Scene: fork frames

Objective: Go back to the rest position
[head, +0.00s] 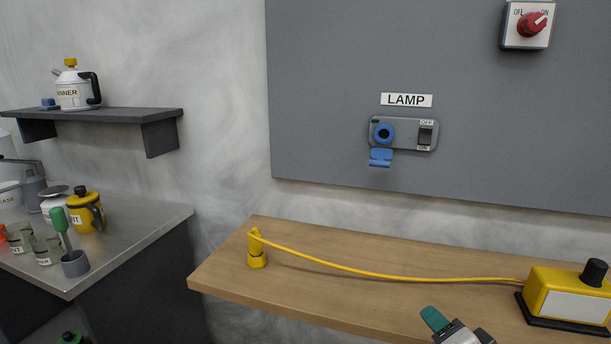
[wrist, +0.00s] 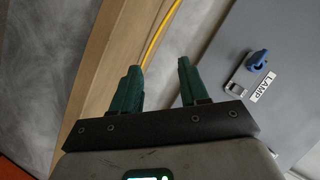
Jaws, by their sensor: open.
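My gripper (head: 434,319) shows at the bottom of the head view, low in front of the wooden bench (head: 330,250), with one green fingertip visible. In the wrist view my gripper (wrist: 158,78) has its two green fingers apart, with nothing between them. A yellow plug (head: 257,250) stands upright on the left part of the bench. Its yellow cable (head: 380,275) runs right to a yellow box (head: 568,295) with a black knob. The cable also shows in the wrist view (wrist: 158,35).
A grey wall panel (head: 340,60) carries the LAMP socket unit (head: 403,133), its blue flap hanging down, and a red rotary switch (head: 531,24). At left, a metal counter (head: 140,222) holds jars and a yellow jug (head: 87,211). A shelf (head: 140,114) holds a white can (head: 73,92).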

